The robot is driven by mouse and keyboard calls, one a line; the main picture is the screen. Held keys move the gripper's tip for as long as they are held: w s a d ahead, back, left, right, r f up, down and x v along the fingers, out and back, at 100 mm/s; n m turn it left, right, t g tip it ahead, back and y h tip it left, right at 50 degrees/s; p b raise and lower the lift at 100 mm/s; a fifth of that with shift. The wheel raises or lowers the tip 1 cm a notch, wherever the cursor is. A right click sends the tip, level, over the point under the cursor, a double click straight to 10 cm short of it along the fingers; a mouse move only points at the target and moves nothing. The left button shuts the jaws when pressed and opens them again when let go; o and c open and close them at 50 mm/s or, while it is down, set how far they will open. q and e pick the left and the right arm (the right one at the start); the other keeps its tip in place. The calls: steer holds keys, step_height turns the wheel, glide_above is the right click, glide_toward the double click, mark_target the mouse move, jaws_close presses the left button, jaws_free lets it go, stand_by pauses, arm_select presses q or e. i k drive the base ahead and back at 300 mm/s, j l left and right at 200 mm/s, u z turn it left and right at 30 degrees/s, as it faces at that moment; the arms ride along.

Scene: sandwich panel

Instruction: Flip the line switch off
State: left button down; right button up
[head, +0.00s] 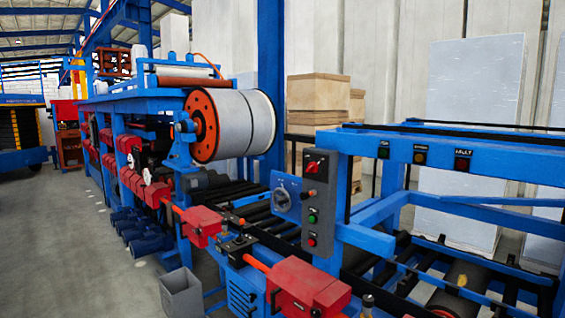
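A dark grey control box (319,200) is mounted upright on the blue machine frame near the middle of the head view. A blue plate with a round grey rotary switch (281,196) is just left of the box. I cannot read its labels or tell which of the two is the line switch, nor their settings. Neither of my grippers is in view.
Red motor units (305,287) and a roller conveyor (262,212) stand before and beside the box. A large metal coil (232,125) is behind. A grey bin (181,293) stands on the floor. Open floor (70,250) lies left.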

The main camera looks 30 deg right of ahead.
mark_target(314, 167)
steer(key=i+z, duration=0.35)
steer(key=i, duration=0.2)
steer(key=i+j+z, duration=0.2)
steer(key=i+z, duration=0.15)
steer(key=i, duration=0.25)
steer(key=i+j+z, duration=0.35)
steer(key=i, duration=0.2)
steer(key=i+j+z, duration=0.4)
steer(key=i, duration=0.1)
